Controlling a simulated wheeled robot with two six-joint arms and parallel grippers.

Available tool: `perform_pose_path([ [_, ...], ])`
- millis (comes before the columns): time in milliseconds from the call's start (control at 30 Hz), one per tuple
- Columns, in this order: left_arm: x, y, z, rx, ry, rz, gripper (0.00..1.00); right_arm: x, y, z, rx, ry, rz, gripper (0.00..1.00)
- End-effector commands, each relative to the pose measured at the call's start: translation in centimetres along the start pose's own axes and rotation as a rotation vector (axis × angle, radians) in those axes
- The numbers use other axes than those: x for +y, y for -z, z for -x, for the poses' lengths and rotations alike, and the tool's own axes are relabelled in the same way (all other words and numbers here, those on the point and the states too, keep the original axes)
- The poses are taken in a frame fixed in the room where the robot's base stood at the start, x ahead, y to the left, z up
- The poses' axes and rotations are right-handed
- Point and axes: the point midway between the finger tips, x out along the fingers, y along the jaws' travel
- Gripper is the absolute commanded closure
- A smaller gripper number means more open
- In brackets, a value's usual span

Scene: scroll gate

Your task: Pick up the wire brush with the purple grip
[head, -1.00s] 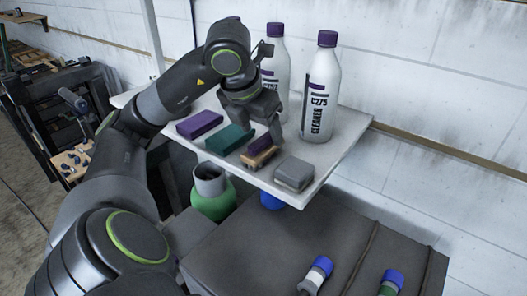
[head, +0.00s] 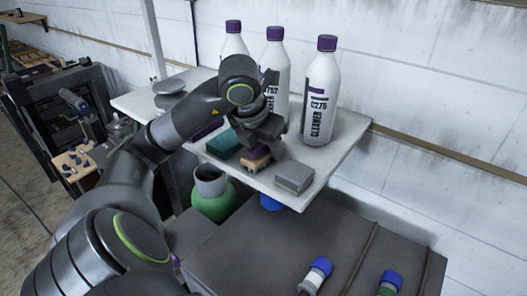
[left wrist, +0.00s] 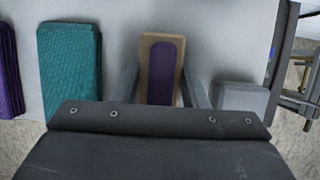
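The wire brush (head: 255,163), with a tan wooden body and a purple grip, lies on the white shelf (head: 309,177) near its front edge. In the left wrist view the brush (left wrist: 162,72) shows between the two fingers of my left gripper (left wrist: 160,88). One finger is on each side, with the fingers apart; whether they touch the brush I cannot tell. In the head view my left gripper (head: 264,143) is just above the brush and hides part of it. My right gripper is not in view.
A teal block (head: 224,144) lies left of the brush and a grey block (head: 294,177) right of it. A purple block (left wrist: 8,70) lies farther left. Several white cleaner bottles (head: 320,100) with purple caps stand behind. A green container (head: 212,200) is below the shelf.

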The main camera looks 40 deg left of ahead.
Motion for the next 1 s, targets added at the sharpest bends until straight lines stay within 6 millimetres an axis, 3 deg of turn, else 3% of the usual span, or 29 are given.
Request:
perform_pose_path([
  [100, 0.0, 0.0, 0.0, -0.001, -0.001, 0.000, 0.86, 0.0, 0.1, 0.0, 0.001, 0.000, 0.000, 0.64],
  [367, 0.0, -0.1, 0.2, -0.001, -0.001, 0.000, 0.86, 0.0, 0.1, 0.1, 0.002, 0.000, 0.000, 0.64],
  [567, 0.0, -0.8, 1.8, -0.003, -0.001, 0.000, 0.86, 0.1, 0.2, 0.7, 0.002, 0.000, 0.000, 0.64],
  [1000, 0.0, -3.0, 7.3, -0.001, 0.000, 0.000, 0.86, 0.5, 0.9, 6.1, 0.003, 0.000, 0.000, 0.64],
])
